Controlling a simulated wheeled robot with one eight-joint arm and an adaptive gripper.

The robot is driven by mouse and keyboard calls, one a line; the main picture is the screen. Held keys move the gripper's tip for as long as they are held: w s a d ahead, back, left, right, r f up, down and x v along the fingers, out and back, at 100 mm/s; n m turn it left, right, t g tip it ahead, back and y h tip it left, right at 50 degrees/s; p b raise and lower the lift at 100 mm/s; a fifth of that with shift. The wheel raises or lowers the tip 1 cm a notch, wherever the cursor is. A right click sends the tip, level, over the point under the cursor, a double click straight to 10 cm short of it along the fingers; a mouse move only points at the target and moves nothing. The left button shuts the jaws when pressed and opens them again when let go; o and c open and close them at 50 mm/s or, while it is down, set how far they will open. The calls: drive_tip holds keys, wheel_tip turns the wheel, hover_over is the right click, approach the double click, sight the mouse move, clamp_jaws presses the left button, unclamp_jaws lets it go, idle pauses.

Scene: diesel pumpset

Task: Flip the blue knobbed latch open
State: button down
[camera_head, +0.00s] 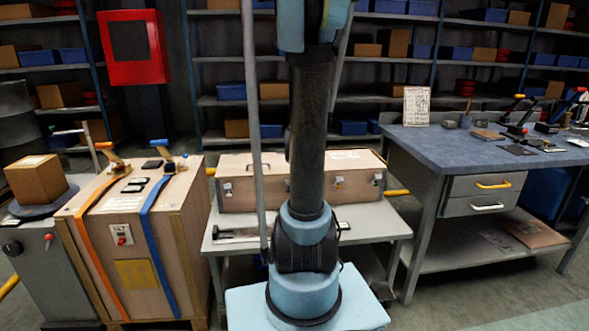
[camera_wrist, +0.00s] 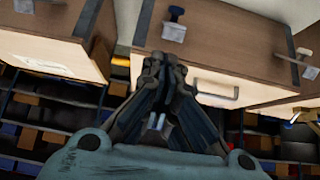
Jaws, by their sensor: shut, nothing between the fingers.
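In the wrist view, a latch with a dark blue knob (camera_wrist: 176,14) and a grey metal body is fixed on a brown wooden box (camera_wrist: 240,38). My gripper (camera_wrist: 158,62) is shut and empty, and its fingertips show just below that latch in the picture. I cannot tell the distance between them; no contact is evident. In the head view, a long wooden case (camera_head: 258,188) with small latches stands on the middle table. My arm hides part of it, and my gripper is out of that view.
A wooden crate (camera_head: 185,235) with orange and blue straps stands left of the table. A workbench (camera_head: 450,150) with drawers and tools is at the right. Shelves (camera_head: 225,55) fill the back. Open floor (camera_head: 480,300) lies at front right.

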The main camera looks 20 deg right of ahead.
drive_tip(key=shift+s+a+r, duration=0.1)
drive_tip(key=shift+s+r, duration=0.15)
drive_tip(key=shift+s, duration=0.35)
drive_tip(key=shift+s+a+r, duration=0.1)
drive_tip(key=shift+s+r, duration=0.15)
drive_tip(key=shift+s, duration=0.3)
drive_tip(key=shift+s+a+r, duration=0.1)
drive_tip(key=shift+s+r, duration=0.15)
drive_tip(key=shift+s, duration=0.35)
drive_tip(key=s+a+f+g, duration=0.1)
drive_tip(key=s+a+g, duration=0.1)
drive_tip(key=s, duration=0.6)
drive_tip(key=s+a+f+n+g, duration=0.1)
drive_tip(key=s+a+g, duration=0.1)
drive_tip(key=s+a, duration=0.3)
drive_tip(key=s+a+f+n+g+y, duration=0.1)
drive_tip(key=s+a, duration=0.3)
drive_tip(key=s, duration=0.9)
drive_tip(key=shift+s+f+g, duration=0.2)
drive_tip(key=shift+f+g, duration=0.2)
drive_tip(key=shift+f, duration=0.1)
